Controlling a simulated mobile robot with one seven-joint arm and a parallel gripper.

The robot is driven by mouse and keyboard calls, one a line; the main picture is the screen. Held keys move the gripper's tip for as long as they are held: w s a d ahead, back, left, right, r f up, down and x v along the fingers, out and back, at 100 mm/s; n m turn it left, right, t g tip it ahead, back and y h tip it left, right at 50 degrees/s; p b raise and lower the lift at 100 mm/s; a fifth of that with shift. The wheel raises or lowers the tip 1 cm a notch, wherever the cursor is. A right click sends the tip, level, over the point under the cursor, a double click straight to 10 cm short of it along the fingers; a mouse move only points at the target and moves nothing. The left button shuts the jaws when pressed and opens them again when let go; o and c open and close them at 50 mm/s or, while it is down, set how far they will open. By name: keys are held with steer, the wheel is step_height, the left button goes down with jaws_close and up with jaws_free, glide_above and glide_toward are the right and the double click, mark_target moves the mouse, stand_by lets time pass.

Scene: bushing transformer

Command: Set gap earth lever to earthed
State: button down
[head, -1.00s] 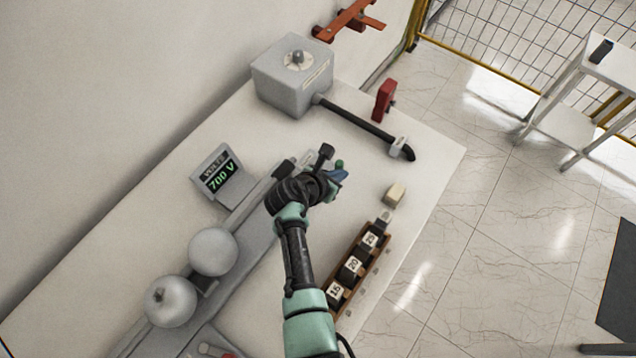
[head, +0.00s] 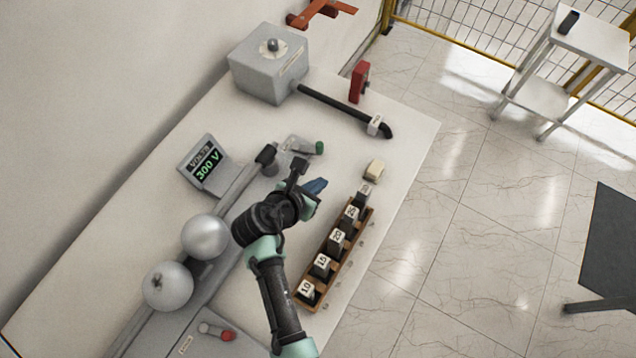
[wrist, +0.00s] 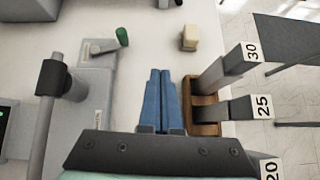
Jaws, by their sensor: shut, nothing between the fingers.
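My gripper (head: 316,187) hangs over the bench between the grey rail and the block rack. Its blue fingers (wrist: 161,100) are together and empty in the wrist view. A lever with a green grip (head: 319,148) sits on a grey plate beyond my gripper; the green grip also shows in the wrist view (wrist: 122,37), ahead and left of the fingertips, apart from them. A second lever with a red grip (head: 228,335) lies on a grey box at the near end. The labels are too small to read, so I cannot tell which is the gap earth lever.
Two metal spheres (head: 205,238) stand by the rail. A meter (head: 203,165) reads 300 V. A wooden rack (head: 312,304) of numbered blocks lies right of my arm. A cream block (head: 374,169) and a grey box with a black bar (head: 345,110) stand farther off.

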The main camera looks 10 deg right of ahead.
steer(key=shift+s+a+r, duration=0.15)
steer(key=shift+s+r, duration=0.1)
steer(key=shift+s, duration=0.1)
stand_by(0.5)
